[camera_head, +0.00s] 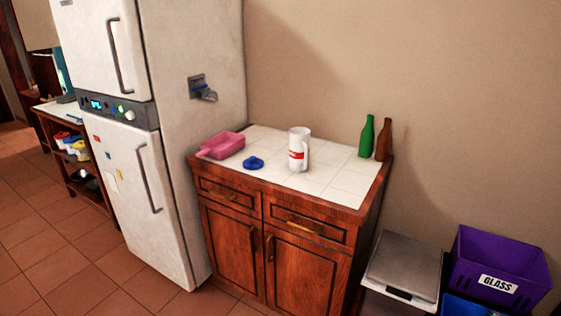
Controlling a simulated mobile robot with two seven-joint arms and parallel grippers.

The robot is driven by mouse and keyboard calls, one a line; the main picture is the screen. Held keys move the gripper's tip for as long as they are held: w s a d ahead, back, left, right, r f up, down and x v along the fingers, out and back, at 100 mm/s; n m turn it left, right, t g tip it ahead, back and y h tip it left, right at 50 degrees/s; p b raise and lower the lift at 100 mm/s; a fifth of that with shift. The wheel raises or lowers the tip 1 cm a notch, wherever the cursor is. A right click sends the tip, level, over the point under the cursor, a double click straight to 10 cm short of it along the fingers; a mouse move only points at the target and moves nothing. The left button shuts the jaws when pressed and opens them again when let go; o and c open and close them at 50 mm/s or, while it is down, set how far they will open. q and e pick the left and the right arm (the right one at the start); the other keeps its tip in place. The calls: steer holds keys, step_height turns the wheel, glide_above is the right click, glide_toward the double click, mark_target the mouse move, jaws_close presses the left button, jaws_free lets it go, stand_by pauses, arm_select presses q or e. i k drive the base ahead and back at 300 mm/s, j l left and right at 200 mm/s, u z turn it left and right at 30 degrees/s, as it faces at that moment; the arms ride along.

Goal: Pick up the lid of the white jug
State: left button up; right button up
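A white jug (299,150) with a red mark stands upright on the white tiled top of a wooden cabinet. Its handle is on the right side. A small blue lid with a raised knob (253,163) lies flat on the tiles to the left of the jug, apart from it. Neither of my grippers shows in the head view.
A pink container (222,145) lies left of the lid. Green (366,137) and brown (384,141) bottles stand at the counter's back right. A white fridge (183,120) borders the cabinet (229,196) on the left. A grey-lidded bin (404,264) and purple GLASS crate (501,262) stand at right.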

mark_target(254, 162)
steer(key=i+j+z, duration=0.2)
steer(key=z, duration=0.3)
steer(key=i+j+z, duration=0.1)
steer(key=j+z, duration=0.2)
steer(key=z, duration=0.15)
steer(key=i+j+z, duration=0.2)
steer(key=j, duration=0.25)
steer(key=j+z, duration=0.15)
steer(key=j, duration=0.3)
